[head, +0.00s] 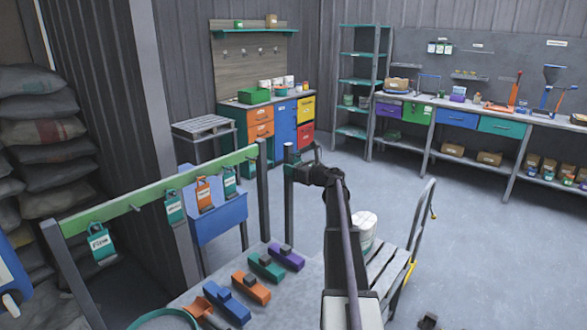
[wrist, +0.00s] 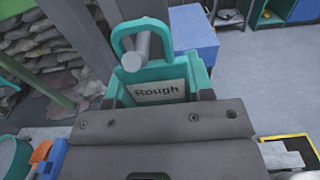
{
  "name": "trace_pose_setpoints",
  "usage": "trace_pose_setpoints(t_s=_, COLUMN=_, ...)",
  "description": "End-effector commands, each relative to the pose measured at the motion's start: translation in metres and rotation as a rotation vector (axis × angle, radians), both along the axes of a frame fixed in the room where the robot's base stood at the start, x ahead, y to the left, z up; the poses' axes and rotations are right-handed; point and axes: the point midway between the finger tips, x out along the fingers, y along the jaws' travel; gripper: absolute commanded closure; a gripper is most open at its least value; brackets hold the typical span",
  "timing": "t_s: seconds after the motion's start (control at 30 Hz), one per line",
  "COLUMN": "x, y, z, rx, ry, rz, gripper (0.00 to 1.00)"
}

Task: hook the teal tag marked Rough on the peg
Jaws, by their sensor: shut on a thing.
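The teal tag marked Rough (wrist: 160,91) is held upright, with its loop handle at the top, in the wrist view. My gripper (wrist: 165,122) is shut on its lower part, and the dark jaws hide its bottom. A grey round peg (wrist: 141,48) shows inside the loop's opening. I cannot tell whether it passes through the loop or only lines up with it. In the head view my gripper (head: 304,172) is small and dark, beside a grey post (head: 289,200) right of the green rail, and the held tag is hard to make out.
The green rail (head: 160,188) carries several hanging tags: a teal one marked Fine (head: 101,243), an orange one (head: 203,194) and other teal ones. Coloured blocks (head: 267,267) lie on the bench below. A trolley with a white bucket (head: 364,232) stands right of my arm.

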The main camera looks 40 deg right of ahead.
Motion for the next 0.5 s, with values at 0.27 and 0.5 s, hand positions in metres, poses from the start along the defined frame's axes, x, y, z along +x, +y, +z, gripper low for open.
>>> trace_pose_setpoints(t_s=0.27, x=-0.0001, y=0.0, z=0.0, rx=0.0, ry=0.0, rz=0.0, gripper=0.33)
trace_pose_setpoints(t_s=0.5, x=-0.0001, y=0.0, z=0.0, rx=0.0, ry=0.0, rz=0.0, gripper=0.23)
